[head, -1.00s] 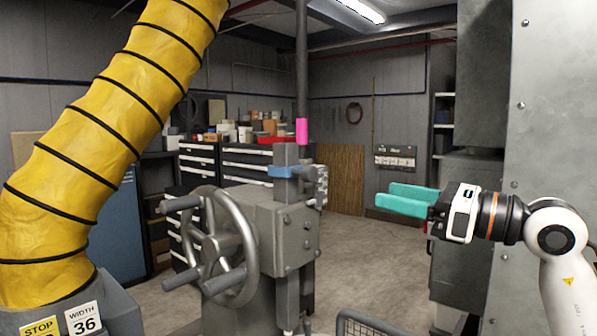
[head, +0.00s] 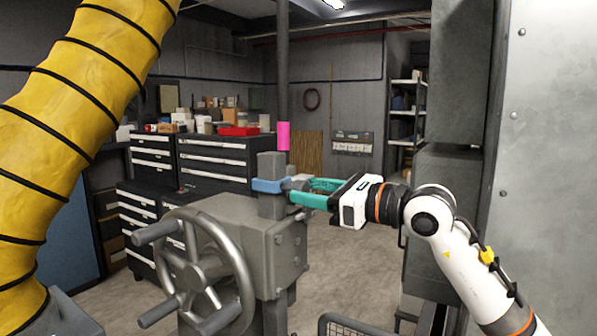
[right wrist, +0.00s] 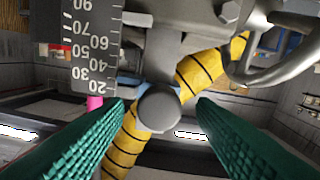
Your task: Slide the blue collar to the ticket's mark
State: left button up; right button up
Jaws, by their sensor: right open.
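The blue collar (head: 268,185) sits around the upright grey bar (head: 271,164) above the handwheel machine. In the right wrist view the collar (right wrist: 133,79) shows behind a round grey knob (right wrist: 158,109), level with the 20–30 end of a numbered scale (right wrist: 92,45); I cannot tell its exact reading. My right gripper (head: 302,190) is open at the collar's right side. In the right wrist view its green fingers (right wrist: 160,104) stand on both sides of the knob, with visible gaps. The ticket, reading "WIDTH 36" one second ago, is out of view. My left gripper is not in view.
A large handwheel (head: 205,270) projects at the front left of the grey machine. A thick yellow hose (head: 85,95) fills the left side. A pink band (head: 283,136) is on the pole above the bar. Tall grey metal cabinets (head: 445,200) stand close on the right.

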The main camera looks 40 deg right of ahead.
aim_at(306, 190)
jog(key=shift+p+x, duration=0.75)
jog(key=shift+x, duration=0.7)
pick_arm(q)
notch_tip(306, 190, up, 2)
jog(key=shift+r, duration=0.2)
pick_arm(e)
jog(key=shift+w, duration=0.1)
jog(key=shift+w, duration=0.1)
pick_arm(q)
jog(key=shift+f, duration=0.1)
pick_arm(e)
grip_shut()
